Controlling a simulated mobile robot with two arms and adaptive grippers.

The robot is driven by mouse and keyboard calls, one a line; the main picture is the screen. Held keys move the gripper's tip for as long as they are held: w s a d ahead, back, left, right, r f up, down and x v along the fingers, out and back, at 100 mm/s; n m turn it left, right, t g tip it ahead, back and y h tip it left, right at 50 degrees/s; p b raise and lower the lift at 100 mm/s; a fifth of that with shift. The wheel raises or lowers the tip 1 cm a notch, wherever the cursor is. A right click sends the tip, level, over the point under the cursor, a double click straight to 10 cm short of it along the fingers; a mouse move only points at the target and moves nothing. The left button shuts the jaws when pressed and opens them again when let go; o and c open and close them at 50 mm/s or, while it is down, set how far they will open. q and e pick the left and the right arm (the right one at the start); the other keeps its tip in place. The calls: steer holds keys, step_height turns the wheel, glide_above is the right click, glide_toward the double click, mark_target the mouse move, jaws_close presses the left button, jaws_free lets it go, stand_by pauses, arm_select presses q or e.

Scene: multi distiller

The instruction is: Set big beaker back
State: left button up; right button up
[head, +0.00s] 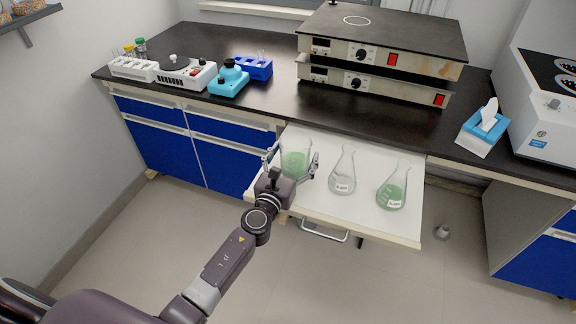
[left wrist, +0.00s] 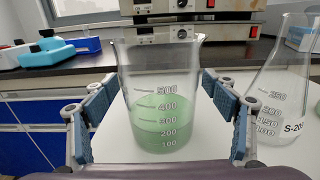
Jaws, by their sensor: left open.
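The big beaker (head: 295,160) is clear glass with green liquid in its lower part. It stands upright on the white pulled-out shelf (head: 318,200), at the left end of a row of glassware. It fills the middle of the left wrist view (left wrist: 160,105). My left gripper (head: 291,165) is open, its two blue-padded fingers on either side of the beaker. In the left wrist view the left gripper (left wrist: 160,118) shows gaps between the pads and the glass. My right gripper is not in view.
A clear flask (head: 342,172) stands just right of the beaker, and a flask with green liquid (head: 392,190) farther right. Behind are stacked hot plates (head: 375,75) on the black counter (head: 270,105). A tissue box (head: 483,130) is at the right. Counter space behind the shelf is clear.

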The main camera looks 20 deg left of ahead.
arm_select(q)
steer(key=s, duration=1)
steer(key=shift+s+a, duration=0.15)
steer(key=shift+s, duration=0.6)
steer(key=shift+a, duration=0.15)
